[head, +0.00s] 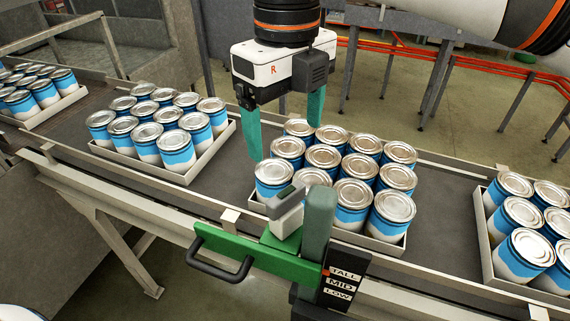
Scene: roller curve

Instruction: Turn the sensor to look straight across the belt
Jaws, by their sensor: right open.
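The sensor (287,220) is a small pale box with a grey top, on a green bracket (240,258) at the near side of the belt. Its grey top slants from lower left to upper right; I cannot tell exactly which way its face points. A grey-green post (318,220) stands just right of it, and a black handle (218,268) sticks out at the left. My right gripper (284,144) is open and empty, pointing down above the belt, behind and above the sensor, apart from it. My left gripper is not in view.
The belt (250,172) carries trays of blue and white cans. One tray (383,245) stands right behind the sensor, another tray (185,180) to its left. A black sign (342,283) reads TALL, MID, LOW. Orange rails (400,55) run at the back.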

